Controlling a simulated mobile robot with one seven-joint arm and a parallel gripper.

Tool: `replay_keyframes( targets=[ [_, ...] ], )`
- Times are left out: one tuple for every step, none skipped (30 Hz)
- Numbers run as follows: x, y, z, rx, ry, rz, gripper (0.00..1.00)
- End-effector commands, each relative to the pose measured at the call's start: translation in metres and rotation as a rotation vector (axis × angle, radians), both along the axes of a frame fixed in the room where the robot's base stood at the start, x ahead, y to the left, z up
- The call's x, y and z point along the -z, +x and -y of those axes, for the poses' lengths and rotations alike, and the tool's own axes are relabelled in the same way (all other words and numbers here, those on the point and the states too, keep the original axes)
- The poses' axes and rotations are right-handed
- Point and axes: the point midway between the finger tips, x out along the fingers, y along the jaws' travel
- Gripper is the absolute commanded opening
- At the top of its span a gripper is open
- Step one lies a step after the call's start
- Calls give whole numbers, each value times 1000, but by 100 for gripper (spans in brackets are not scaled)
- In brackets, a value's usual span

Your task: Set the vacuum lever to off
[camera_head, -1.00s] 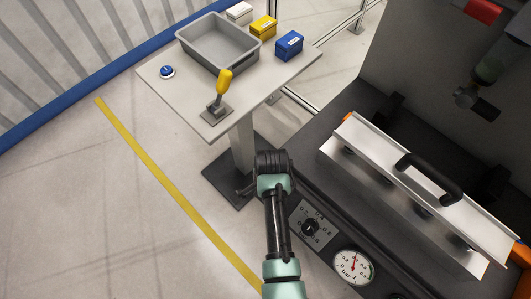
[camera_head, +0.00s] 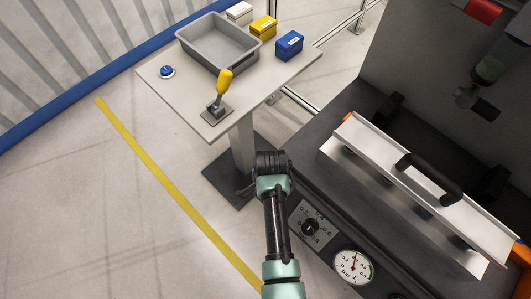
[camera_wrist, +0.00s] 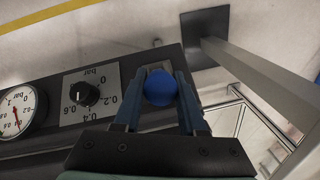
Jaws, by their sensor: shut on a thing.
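A round blue knob (camera_wrist: 160,88) sits between the two fingers of my gripper (camera_wrist: 161,78) in the wrist view. The fingers are closed against its sides. The knob seems to be the ball of the vacuum lever at the edge of the dark machine panel; its shaft and its position marks are hidden. In the head view my arm's wrist (camera_head: 272,170) covers this spot, so the knob and fingertips do not show there.
Beside the knob are a black pressure dial (camera_wrist: 84,94) and a round gauge (camera_head: 353,266). A metal cover (camera_head: 365,165) with a black handle lies right.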

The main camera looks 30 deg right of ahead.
Motion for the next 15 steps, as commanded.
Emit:
replay_keyframes(
  targets=[
    [1, -1, -1, -2, -8, 0, 0],
    [1, -2, -1, -2, -15, 3, 0],
    [1, -2, -2, -2, -25, 5, 0],
    [2, -3, -4, -2, -35, 9, 0],
    [2, -3, -5, -4, -45, 12, 0],
    [3, -4, -6, -4, -64, 19, 0],
    [4, -4, -7, -4, -79, 24, 0],
    [4, -5, -9, -6, -95, 31, 0],
    [6, -6, -12, -7, -120, 38, 0],
    [7, -6, -13, -6, -140, 46, 0],
    [8, -7, -15, -7, -161, 55, 0],
    [11, -8, -18, -9, -192, 66, 0],
    [12, -8, -19, -8, -217, 75, 0],
    [14, -9, -21, -8, -242, 85, 0],
    [17, -10, -24, -9, -276, 98, 0]
  ],
)
